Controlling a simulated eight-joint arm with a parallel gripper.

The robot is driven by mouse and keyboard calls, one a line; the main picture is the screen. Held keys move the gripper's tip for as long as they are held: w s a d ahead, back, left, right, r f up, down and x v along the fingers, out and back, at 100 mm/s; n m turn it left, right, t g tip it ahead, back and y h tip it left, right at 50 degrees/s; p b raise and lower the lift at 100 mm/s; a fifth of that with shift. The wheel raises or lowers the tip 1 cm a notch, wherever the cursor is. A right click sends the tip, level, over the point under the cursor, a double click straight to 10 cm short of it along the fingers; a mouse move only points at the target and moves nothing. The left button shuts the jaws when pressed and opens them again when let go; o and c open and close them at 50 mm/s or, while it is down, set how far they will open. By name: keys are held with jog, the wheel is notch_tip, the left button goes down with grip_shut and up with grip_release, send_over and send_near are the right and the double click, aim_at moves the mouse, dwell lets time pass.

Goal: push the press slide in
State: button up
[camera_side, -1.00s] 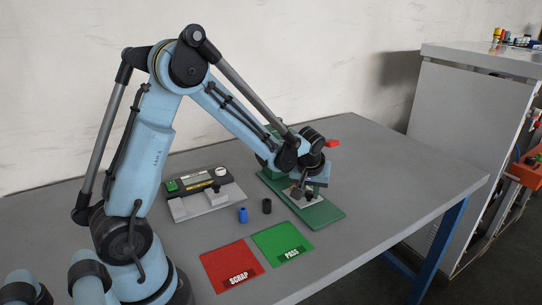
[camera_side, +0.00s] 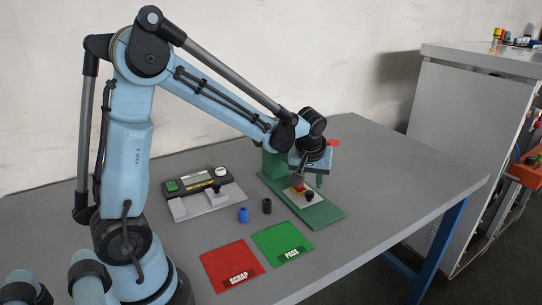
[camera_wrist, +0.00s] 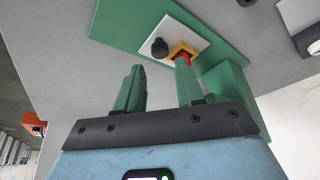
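The press has a green base (camera_side: 322,213) and a green column (camera_side: 275,166). Its white slide plate (camera_side: 301,199) carries a black knob (camera_side: 309,196) and a yellow holder with a red piece (camera_side: 298,187). In the wrist view the slide plate (camera_wrist: 150,27), black knob (camera_wrist: 159,47) and yellow holder (camera_wrist: 176,48) show near the top. My gripper (camera_side: 308,178) is above the slide, its two green fingers apart with nothing between them. In the wrist view my gripper (camera_wrist: 158,68) has one fingertip overlapping the red piece; I cannot tell whether they touch.
A grey device with a display (camera_side: 198,181) stands left of the press. A blue cylinder (camera_side: 243,215) and a black cylinder (camera_side: 267,206) stand between. A red SCRAP mat (camera_side: 228,262) and a green PASS mat (camera_side: 280,238) lie in front. The table's right side is clear.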

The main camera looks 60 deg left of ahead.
aim_at(310, 192)
jog(key=v, duration=0.6)
jog(key=shift+r, duration=0.3)
jog(key=shift+o, duration=0.2)
jog(key=shift+s, duration=0.1)
jog(key=shift+o, duration=1.1)
jog(key=shift+d, duration=0.1)
jog(key=m, duration=0.6)
jog(key=shift+w+d, duration=0.1)
jog(key=shift+w, duration=0.2)
jog(key=w+a+f+m, duration=0.1)
jog(key=f+m, duration=0.2)
jog(key=m, duration=0.5)
jog(key=w+a+f+m+g, duration=0.1)
jog(key=f+m, duration=0.3)
jog(key=m, duration=0.4)
jog(key=w+a+f+m+g+y, duration=0.1)
jog(key=f+m, duration=0.3)
jog(key=m, duration=0.4)
jog(key=shift+a+f, duration=0.15)
jog(key=shift+a, duration=0.1)
